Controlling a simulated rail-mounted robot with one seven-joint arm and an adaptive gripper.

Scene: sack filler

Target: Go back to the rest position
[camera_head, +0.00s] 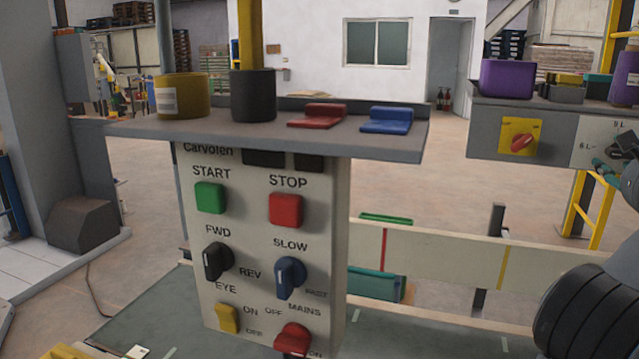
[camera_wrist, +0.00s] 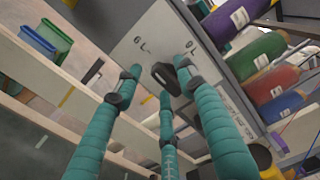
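My gripper (camera_wrist: 158,76) has three teal fingers with dark joints, spread apart with nothing held between them. It is in front of a pale panel (camera_wrist: 150,35) marked 6 L and 9 L. A dark knob (camera_wrist: 166,76) on that panel shows between the fingertips; I cannot tell if any finger touches it. In the head view my gripper (camera_head: 622,158) is partly visible at the right edge, close to the same panel (camera_head: 592,152). My dark arm reaches in from the lower right.
A control panel (camera_head: 232,265) with buttons and switches stands centre-left; its shelf (camera_head: 265,130) holds yellow and dark cups and red and blue blocks. Purple and other spools (camera_wrist: 228,20) sit right of the gripper. A pale rail (camera_head: 440,262) runs behind. Open floor lies beyond.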

